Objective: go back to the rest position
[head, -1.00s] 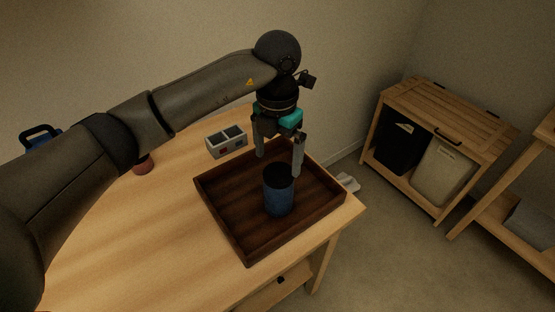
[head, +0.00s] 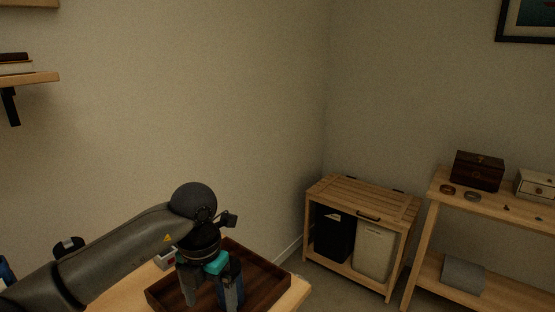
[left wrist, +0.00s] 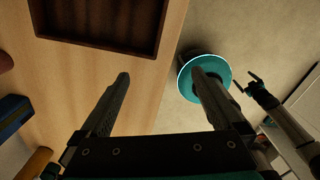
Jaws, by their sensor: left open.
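My left gripper (head: 212,300) is open, in front of the dark wooden tray (head: 262,276) at the bottom of the head view. A blue cup (head: 236,283) shows partly behind its finger; the cup's base is hidden. In the left wrist view my left gripper (left wrist: 160,76) has its fingers wide apart with nothing between them, above the table's edge. The tray (left wrist: 98,43) is at the top left there. My right gripper (left wrist: 246,82) shows small at the right of that view, with its fingers apart and empty.
The wooden table (left wrist: 150,105) carries a blue object (left wrist: 14,115) at the left of the wrist view. In the head view, a wooden hamper cabinet (head: 363,199) and a shelf with a dark box (head: 478,171) stand right. Floor shows between table and cabinet.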

